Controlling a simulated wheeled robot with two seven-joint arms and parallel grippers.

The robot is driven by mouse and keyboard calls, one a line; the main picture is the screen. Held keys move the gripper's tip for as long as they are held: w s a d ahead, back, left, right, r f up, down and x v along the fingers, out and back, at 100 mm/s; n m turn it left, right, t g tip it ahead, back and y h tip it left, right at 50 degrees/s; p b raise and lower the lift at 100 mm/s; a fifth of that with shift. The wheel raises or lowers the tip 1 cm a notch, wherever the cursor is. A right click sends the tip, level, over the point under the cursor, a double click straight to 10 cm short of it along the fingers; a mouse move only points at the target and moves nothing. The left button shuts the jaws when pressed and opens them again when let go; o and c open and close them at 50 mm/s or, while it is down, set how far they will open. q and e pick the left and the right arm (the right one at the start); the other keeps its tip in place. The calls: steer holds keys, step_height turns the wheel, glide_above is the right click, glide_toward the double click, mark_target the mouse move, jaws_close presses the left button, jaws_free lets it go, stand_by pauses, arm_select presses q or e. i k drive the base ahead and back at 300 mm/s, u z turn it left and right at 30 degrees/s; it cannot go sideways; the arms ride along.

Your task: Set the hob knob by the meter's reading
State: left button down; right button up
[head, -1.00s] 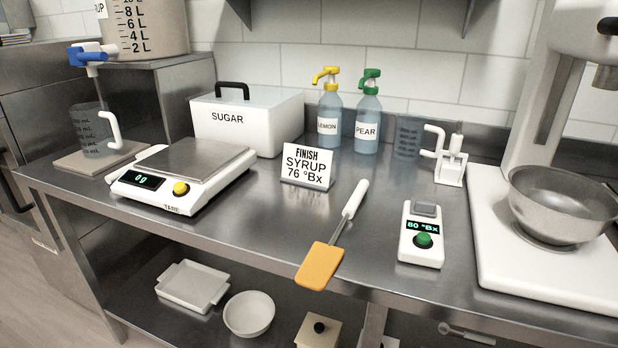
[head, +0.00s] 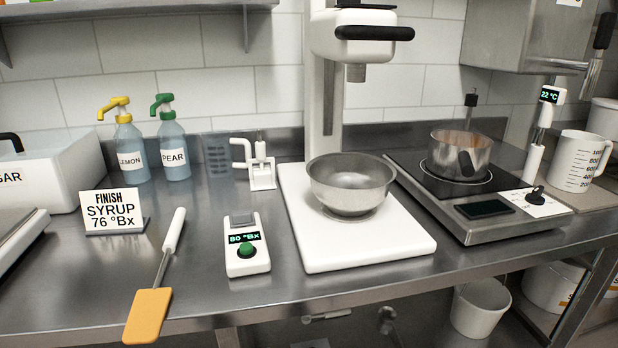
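The meter (head: 247,245) is a small white box with a green button, standing on the counter. Its lit display appears to read 80 °Bx. The hob (head: 450,225) is at the right, with a dark display on its front. The hob knob (head: 537,194) is black and sits on a white panel at the hob's front right; its small markings are too fine to read. A steel pot (head: 447,146) with a dark handle stands on the hob. The sign (head: 113,213) reads FINISH SYRUP 76 °Bx. Neither of my grippers is in view.
A mixer with a white base (head: 330,250) and steel bowl (head: 345,187) stands between meter and hob. A probe display (head: 551,95) reads 22 °C beside a measuring jug (head: 580,160). An orange spatula (head: 148,313) lies at the front left. Pump bottles stand behind.

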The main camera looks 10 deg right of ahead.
mark_target(535, 198)
steer(key=z, duration=1.15)
steer(key=k, duration=0.3)
steer(key=z, duration=1.1)
steer(key=i, duration=1.05)
steer(key=u, duration=0.9)
steer(key=i, duration=0.35)
steer(key=u, duration=0.25)
